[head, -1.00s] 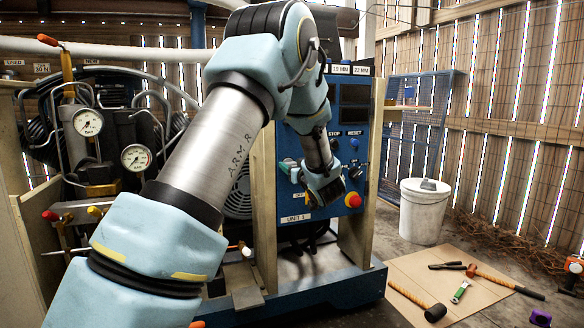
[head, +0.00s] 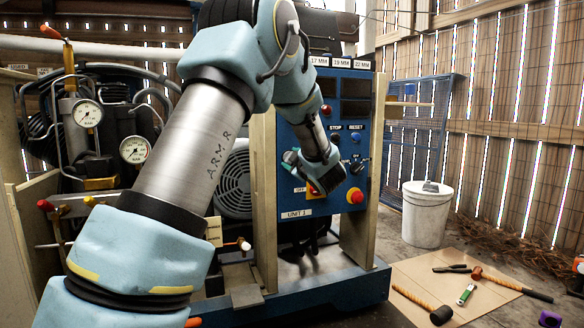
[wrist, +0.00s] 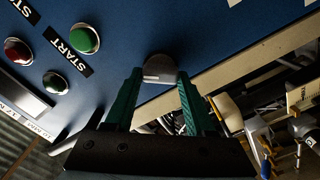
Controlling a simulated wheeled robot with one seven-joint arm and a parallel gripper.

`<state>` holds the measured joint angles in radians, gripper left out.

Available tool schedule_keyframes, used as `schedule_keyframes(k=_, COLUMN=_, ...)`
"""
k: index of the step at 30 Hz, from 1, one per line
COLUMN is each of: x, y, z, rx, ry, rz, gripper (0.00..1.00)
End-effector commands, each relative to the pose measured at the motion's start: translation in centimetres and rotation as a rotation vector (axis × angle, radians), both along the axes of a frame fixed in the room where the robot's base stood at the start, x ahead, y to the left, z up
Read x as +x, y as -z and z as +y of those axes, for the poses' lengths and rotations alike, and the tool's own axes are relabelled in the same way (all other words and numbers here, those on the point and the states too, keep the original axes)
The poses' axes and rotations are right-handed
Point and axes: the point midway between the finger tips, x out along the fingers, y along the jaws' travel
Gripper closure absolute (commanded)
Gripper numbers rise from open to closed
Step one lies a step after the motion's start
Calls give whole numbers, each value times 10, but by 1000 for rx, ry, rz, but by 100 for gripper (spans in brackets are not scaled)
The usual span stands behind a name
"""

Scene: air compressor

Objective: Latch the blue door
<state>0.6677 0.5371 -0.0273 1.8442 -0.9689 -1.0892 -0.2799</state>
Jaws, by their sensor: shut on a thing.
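The blue door (head: 345,118) is the upright control panel between wooden posts; it also fills the upper part of the wrist view (wrist: 190,30). A round grey slotted latch knob (wrist: 160,68) sits near the door's edge in the wrist view. My gripper (head: 322,182) is at the lower left part of the door. In the wrist view its green fingers (wrist: 158,84) are on either side of the knob and shut on it. My gripper hides the knob in the head view. I cannot tell whether the door sits flush in its frame.
A red emergency button (head: 355,196) is right of my gripper. A green button (wrist: 85,40) and a red button (wrist: 17,51) are on the door. A wooden post (head: 264,190) stands left of it. A white bucket (head: 423,222) and tools on cardboard (head: 420,270) are at right.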

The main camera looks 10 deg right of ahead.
Motion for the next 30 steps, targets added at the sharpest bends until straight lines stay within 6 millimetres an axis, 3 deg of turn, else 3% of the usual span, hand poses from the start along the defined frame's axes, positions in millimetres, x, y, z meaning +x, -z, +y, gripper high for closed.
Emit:
schedule_keyframes(k=18, x=0, y=6, z=2, rx=-524, ry=-1, rz=-68, gripper=100)
schedule_keyframes(k=30, x=0, y=5, z=2, rx=-672, ry=-2, rz=-86, gripper=100)
